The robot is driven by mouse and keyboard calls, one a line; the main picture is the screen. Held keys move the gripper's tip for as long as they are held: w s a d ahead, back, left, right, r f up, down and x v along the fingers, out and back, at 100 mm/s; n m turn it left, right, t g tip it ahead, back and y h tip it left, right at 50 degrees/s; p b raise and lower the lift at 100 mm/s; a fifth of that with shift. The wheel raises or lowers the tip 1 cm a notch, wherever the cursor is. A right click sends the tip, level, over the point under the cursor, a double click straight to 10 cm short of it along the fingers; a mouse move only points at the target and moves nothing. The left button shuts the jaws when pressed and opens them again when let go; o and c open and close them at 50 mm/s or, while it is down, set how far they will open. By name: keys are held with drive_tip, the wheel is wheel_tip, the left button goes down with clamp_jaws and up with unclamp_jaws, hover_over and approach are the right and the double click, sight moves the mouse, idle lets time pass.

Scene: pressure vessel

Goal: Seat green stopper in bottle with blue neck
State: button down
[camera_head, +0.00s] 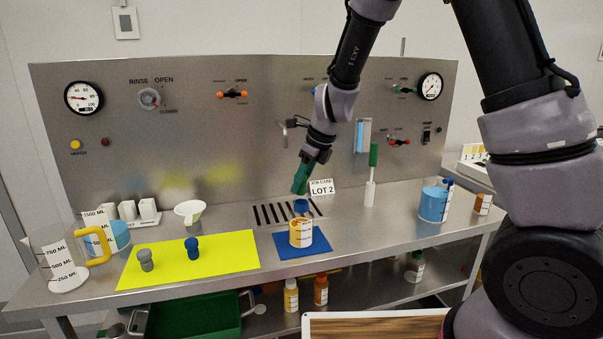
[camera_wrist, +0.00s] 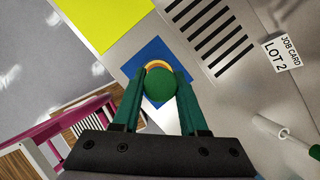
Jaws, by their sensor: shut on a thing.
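The green stopper (camera_wrist: 160,86) is a round green thing between my gripper's two green fingers (camera_wrist: 159,100) in the wrist view. My gripper (camera_head: 300,184) is shut on it. In the head view the green fingers and stopper cannot be told apart. The bottle with the blue neck (camera_head: 301,206) has a yellow-orange body with a white label (camera_head: 301,232). It stands upright on a blue mat (camera_head: 284,254), and my gripper is above its neck. In the wrist view the stopper covers the bottle's mouth; only a yellow-orange arc (camera_wrist: 157,66) shows past it.
A yellow mat (camera_head: 215,266) on the left holds a grey stopper (camera_head: 145,260) and a blue stopper (camera_head: 192,249). A slotted drain (camera_head: 270,215) and job card (camera_head: 321,187) lie behind the bottle. A white stand with a green top (camera_head: 371,170) is to the right.

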sight(301, 192)
drive_tip(key=shift+f, duration=0.6)
drive_tip(key=shift+f, duration=1.05)
idle(0.9)
drive_tip(key=shift+c, duration=1.8)
unclamp_jaws()
drive_tip(key=v, duration=1)
drive_tip(key=shift+r, duration=0.4)
drive_tip(key=shift+d, duration=0.15)
